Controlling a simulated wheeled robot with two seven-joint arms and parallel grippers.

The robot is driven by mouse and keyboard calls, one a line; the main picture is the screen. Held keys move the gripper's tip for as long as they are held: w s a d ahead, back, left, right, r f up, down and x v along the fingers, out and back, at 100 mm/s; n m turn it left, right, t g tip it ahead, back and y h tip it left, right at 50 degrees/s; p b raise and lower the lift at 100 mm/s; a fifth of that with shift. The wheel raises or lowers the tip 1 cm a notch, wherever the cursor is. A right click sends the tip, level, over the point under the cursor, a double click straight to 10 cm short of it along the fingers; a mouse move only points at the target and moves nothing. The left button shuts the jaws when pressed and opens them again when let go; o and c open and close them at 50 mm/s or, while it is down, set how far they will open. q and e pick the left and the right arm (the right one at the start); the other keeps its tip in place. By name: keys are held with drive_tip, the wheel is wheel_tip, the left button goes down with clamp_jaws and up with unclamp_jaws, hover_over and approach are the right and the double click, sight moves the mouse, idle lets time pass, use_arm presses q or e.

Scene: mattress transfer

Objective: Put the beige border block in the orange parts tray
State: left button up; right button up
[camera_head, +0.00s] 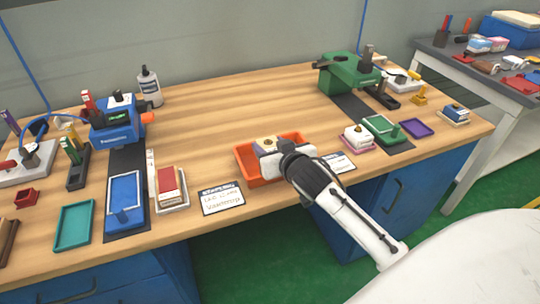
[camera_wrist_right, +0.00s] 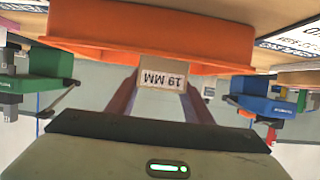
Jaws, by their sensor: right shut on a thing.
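The orange parts tray (camera_head: 246,168) sits near the front edge of the wooden bench, right of the middle. Its wall spans the top of the right wrist view (camera_wrist_right: 190,45). My right gripper (camera_head: 267,149) is over the tray in the head view and hides part of its inside. In the right wrist view it is shut on the beige border block (camera_wrist_right: 162,74), which bears an upside-down "19 MM" label. The block shows close to the tray wall; I cannot tell whether they touch. My left gripper is in neither view.
A white label card (camera_head: 221,198) lies left of the tray, and another card (camera_head: 338,162) lies right of it. A red block on a pale tray (camera_head: 171,188) and a pink tray with a white block (camera_head: 357,138) stand farther out. The bench behind the tray is clear.

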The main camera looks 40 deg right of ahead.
drive_tip(key=shift+f, duration=1.5)
drive_tip(key=shift+f, duration=0.1)
drive_tip(key=shift+f, duration=0.15)
drive_tip(key=o, duration=1.2)
drive_tip(key=shift+r, duration=0.3)
drive_tip(key=v, duration=1.2)
drive_tip(key=shift+f, duration=0.1)
